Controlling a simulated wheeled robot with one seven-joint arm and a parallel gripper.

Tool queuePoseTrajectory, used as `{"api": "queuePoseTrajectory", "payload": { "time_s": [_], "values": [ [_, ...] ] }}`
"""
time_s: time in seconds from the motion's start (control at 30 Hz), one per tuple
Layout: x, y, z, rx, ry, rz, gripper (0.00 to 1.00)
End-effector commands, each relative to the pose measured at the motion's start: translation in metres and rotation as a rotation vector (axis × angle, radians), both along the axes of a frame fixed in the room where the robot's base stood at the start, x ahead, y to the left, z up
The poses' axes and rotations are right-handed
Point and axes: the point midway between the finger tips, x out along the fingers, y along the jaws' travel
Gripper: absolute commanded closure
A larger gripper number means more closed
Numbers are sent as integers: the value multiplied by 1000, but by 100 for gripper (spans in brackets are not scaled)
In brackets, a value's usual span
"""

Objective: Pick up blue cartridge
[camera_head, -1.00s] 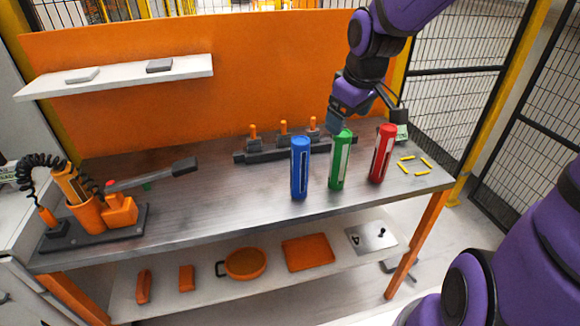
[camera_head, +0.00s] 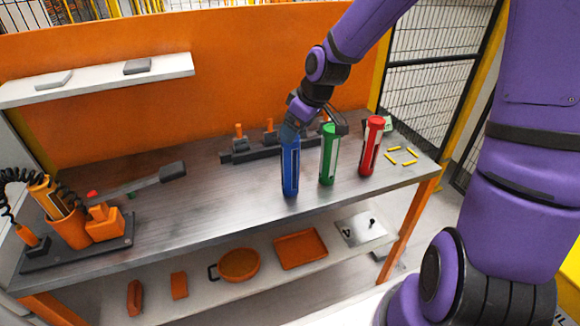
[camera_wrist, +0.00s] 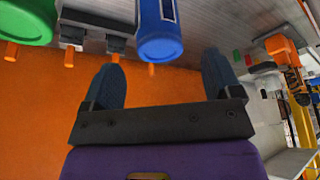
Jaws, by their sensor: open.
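The blue cartridge (camera_head: 290,168) stands upright on the metal workbench, leftmost of three cartridges. My gripper (camera_head: 291,128) is at its upper end in the head view and overlaps its top. In the wrist view the blue cartridge (camera_wrist: 160,32) shows with its round end ahead of my open gripper (camera_wrist: 163,78), roughly in line with the gap between the two fingers. The fingers are apart with nothing held between them. The green cartridge (camera_head: 328,158) stands just to the right. It also shows at the upper left in the wrist view (camera_wrist: 27,22).
The red cartridge (camera_head: 371,148) stands right of the green one. A dark rack (camera_head: 240,153) with orange-handled pieces lies behind. Yellow sticks (camera_head: 408,161) lie at the right. An orange tool holder (camera_head: 68,228) stands at the left. The bench (camera_head: 215,205) is clear left of the blue cartridge.

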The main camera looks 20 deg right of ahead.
Motion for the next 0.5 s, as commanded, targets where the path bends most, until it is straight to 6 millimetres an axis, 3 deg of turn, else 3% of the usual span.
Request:
{"api": "queuePoseTrajectory", "payload": {
  "time_s": [0.5],
  "values": [
    [8,8,-30,0,3,4,16]
  ]
}}
